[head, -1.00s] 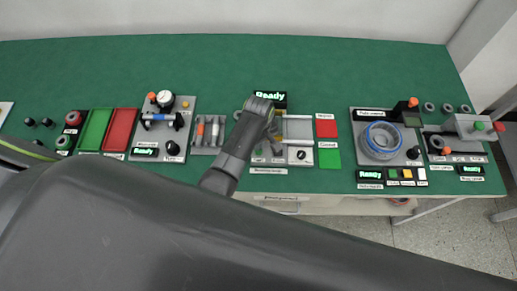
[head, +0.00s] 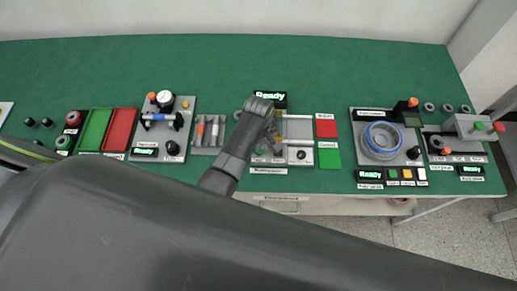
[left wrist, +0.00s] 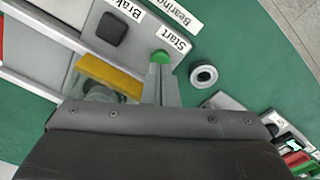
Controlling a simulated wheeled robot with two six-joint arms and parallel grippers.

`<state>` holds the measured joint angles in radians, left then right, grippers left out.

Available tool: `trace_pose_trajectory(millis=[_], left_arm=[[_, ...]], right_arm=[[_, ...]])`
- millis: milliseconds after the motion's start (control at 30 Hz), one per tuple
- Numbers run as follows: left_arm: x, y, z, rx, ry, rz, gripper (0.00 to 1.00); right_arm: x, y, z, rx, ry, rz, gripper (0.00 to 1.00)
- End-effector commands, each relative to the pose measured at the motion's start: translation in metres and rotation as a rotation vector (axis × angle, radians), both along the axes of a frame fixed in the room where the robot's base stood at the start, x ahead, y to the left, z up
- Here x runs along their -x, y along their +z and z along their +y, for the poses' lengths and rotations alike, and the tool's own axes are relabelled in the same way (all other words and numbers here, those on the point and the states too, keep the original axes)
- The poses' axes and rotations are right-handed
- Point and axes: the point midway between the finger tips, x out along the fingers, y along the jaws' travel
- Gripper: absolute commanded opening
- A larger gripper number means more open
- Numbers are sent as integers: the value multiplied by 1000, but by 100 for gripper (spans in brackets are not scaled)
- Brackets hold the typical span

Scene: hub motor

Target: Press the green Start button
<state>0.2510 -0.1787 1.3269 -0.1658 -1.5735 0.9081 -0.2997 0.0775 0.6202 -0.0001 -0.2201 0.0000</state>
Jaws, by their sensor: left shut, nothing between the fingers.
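The green Start button (left wrist: 160,56) is a small round cap beside a white "Start" label (left wrist: 173,38) in the left wrist view. My left gripper (left wrist: 159,70) is shut and empty, with its narrow fingertips right at the near edge of the button. The fingers cover part of the button, and I cannot tell whether they touch it. In the head view my left gripper (head: 265,143) points down over the front left of the middle station, under the lit "Ready" display (head: 270,96). My right gripper is not in view.
A black button (left wrist: 111,28) with a "Brak..." label and a yellow strip (left wrist: 108,76) lie close to the fingers. Red (head: 326,128) and green (head: 329,158) pads lie right of the station.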

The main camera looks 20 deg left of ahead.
Motion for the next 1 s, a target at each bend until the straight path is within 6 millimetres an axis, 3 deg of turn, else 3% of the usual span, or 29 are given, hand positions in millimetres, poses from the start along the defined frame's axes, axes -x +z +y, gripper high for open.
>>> trace_pose_trajectory(millis=[1000], left_arm=[[0,-19,0,0,0,0,0]], right_arm=[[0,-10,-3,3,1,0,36]])
